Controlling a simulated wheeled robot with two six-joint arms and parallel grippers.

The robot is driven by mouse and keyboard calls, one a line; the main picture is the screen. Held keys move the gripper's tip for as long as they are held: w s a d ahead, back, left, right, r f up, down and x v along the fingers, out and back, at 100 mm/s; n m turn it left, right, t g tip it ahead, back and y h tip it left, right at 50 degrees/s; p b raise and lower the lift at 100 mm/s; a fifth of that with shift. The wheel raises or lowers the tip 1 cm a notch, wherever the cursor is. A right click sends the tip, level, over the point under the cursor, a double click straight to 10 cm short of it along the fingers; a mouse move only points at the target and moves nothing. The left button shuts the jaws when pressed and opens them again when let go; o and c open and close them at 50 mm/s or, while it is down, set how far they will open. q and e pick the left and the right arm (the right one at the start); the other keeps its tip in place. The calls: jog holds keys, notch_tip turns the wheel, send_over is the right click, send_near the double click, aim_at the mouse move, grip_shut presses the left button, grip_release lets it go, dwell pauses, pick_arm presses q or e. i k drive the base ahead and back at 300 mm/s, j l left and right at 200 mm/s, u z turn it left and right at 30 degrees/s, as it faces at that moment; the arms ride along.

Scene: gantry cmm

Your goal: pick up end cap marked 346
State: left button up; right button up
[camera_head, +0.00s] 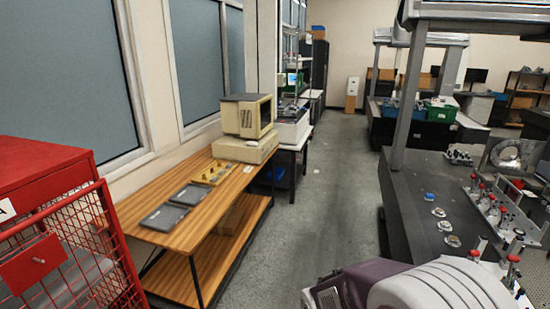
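No marking 346 is readable anywhere, so I cannot tell which thing is the end cap. Several small parts lie in a row on the dark granite table (410,232) at right: a blue piece (430,196) and silvery round pieces, one nearest the back (438,212), one in the middle (445,226) and one nearer me (452,241). They are too small to identify. Neither of my grippers is in view.
A wooden bench (205,222) at left carries grey plates, a yellow tray (214,172) and an old computer (246,116). A red cage (70,245) stands front left. Red-knobbed fixtures (490,205) and a purple-and-white object (425,287) are at right. The aisle floor (315,210) is clear.

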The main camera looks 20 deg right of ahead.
aim_at(453, 242)
jog(key=i+l+z, duration=0.15)
jog(key=i+z, duration=0.2)
jog(key=i+l+z, duration=0.1)
jog(key=i+z, duration=0.95)
jog(key=i, duration=0.15)
jog(key=i+z, duration=0.3)
jog(key=i, duration=0.15)
jog(key=i+j+z, duration=0.3)
jog(key=i+l+z, duration=0.15)
jog(key=i+z, duration=0.15)
jog(key=i+l+z, duration=0.1)
jog(key=i+z, duration=0.2)
jog(key=i, duration=0.15)
